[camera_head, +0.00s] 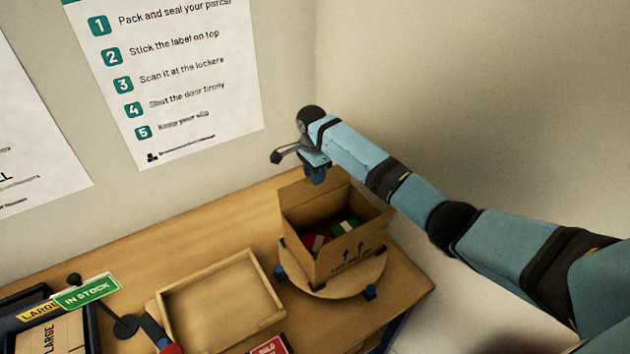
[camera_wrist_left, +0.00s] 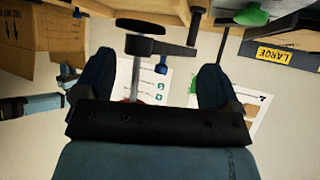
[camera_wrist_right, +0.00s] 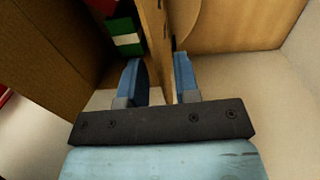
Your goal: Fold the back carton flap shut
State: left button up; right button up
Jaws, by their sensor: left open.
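The open brown carton (camera_head: 343,258) stands on a round turntable (camera_head: 372,280). Red and green-and-white items show inside. A back panel of the carton (camera_head: 310,197) stands up below my right gripper (camera_head: 316,172), which is over the carton's back edge. In the right wrist view, a cardboard panel (camera_wrist_right: 156,30) runs between the fingers of the right gripper (camera_wrist_right: 158,60). Whether both fingers press on it is unclear. My left gripper (camera_wrist_left: 157,62) is open and empty in the left wrist view, with the carton (camera_wrist_left: 45,45) to one side. It is not identifiable in the head view.
A shallow wooden tray (camera_head: 222,300) lies left of the turntable. Further left are a green IN STOCK sign (camera_head: 88,291) and LARGE cartons (camera_head: 50,335). A red sign (camera_head: 270,346) is at the bench front. Posters (camera_head: 170,70) hang behind. Bench behind the tray is bare.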

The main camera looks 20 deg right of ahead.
aim_at(315, 188)
jog(key=shift+s+f, duration=0.1)
jog(key=shift+f, duration=1.5)
pick_arm(q)
jog(key=shift+d+r, duration=0.1)
jog(key=shift+r, duration=0.05)
pick_arm(e)
grip_shut()
pick_arm(q)
jog(key=shift+r, duration=0.15)
